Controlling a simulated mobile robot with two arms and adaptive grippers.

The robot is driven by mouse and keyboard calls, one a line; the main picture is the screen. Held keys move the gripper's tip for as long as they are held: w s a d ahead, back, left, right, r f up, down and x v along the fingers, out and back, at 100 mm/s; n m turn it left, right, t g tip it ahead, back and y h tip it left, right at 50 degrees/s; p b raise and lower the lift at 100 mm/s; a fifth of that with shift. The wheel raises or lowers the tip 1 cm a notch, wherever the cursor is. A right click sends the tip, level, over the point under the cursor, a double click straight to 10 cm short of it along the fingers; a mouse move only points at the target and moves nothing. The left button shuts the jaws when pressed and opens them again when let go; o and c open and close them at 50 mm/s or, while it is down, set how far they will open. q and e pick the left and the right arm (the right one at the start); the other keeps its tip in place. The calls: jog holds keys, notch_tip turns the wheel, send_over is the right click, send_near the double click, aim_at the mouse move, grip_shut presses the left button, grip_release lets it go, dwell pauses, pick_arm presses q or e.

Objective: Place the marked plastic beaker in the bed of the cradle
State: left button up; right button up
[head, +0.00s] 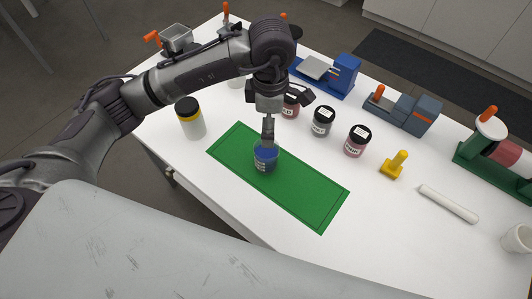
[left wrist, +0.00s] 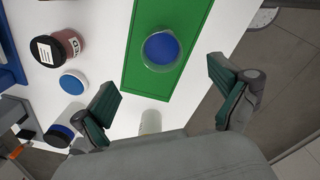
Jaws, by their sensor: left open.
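A small clear beaker with markings and blue contents (head: 265,158) stands upright on the green mat (head: 310,200). It also shows from above in the left wrist view (left wrist: 160,47). My left gripper (head: 268,132) points down just above and beside the beaker in the head view. In the left wrist view it is open (left wrist: 163,80), with its fingers apart and nothing between them; the beaker lies ahead of them. I cannot tell for sure which bench device is the cradle; a green-based stand (head: 470,160) with a reddish cylinder is at the right edge. My right gripper is not in view.
Behind are a blue balance (head: 344,75) and a blue-grey device (head: 420,113). A yellow piece (head: 395,165), white rod (head: 447,203) and white cup (head: 517,238) are right.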

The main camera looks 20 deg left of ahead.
pick_arm(q)
send_near(268, 150)
jog(key=s+d, duration=0.1)
jog(key=s, duration=0.2)
notch_tip(268, 150, down, 5)
jog(key=shift+w+a+p, duration=0.1)
jog(key=shift+w+p, duration=0.05)
jog(key=shift+p, duration=1)
jog(key=shift+f, duration=0.55)
jog(key=c, duration=1.3)
jog(key=shift+r, duration=0.1)
jog(key=shift+c, duration=1.2)
jog(key=shift+w, duration=0.1)
